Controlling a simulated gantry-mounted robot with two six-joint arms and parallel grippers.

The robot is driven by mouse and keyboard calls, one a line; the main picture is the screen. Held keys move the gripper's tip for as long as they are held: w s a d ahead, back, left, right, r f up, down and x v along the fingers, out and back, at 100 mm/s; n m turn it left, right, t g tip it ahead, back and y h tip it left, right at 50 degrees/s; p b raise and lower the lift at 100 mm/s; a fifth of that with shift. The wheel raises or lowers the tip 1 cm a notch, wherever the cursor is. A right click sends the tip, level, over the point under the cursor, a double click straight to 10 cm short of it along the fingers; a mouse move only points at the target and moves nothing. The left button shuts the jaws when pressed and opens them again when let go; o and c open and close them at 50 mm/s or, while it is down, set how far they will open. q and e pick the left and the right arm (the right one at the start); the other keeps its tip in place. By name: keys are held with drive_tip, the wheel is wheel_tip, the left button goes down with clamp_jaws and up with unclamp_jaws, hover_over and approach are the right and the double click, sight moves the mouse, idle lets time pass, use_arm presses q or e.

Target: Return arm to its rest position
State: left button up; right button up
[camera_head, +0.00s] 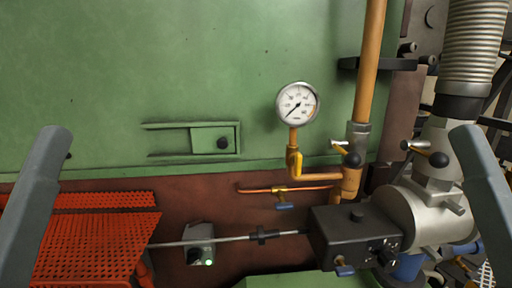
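A grey link of my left arm (34,205) rises along the left edge of the head view, and a grey link of my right arm (489,200) rises along the right edge. Both links stand roughly upright, tilted slightly, well apart from each other. No gripper fingers show on either one, so I cannot see whether the grippers hold anything. The space between the two arms is empty of my parts.
A green furnace wall carries a sliding shutter (212,139) and a pressure gauge (298,104). A red perforated panel (95,240) is lower left. A box with a green light (199,243), a rod, a black burner box (355,238) and pipes with valves fill the lower middle and right.

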use_arm(q)
wheel_tip(320, 180, up, 25)
drive_tip(key=p, duration=2.2)
use_arm(e)
wheel_tip(320, 180, up, 25)
use_arm(q)
wheel_tip(320, 180, down, 57)
drive_tip(key=b, duration=5.7)
drive_tip(key=shift+r, duration=0.15)
use_arm(e)
wheel_tip(320, 180, down, 57)
drive_tip(key=shift+r, duration=0.15)
use_arm(q)
wheel_tip(320, 180, up, 43)
drive_tip(key=p, duration=4.3)
use_arm(e)
wheel_tip(320, 180, up, 43)
use_arm(q)
drive_tip(key=shift+r, duration=0.15)
use_arm(e)
drive_tip(key=shift+r, duration=0.15)
use_arm(q)
wheel_tip(320, 180, down, 43)
drive_tip(key=b, duration=4.3)
use_arm(e)
wheel_tip(320, 180, down, 43)
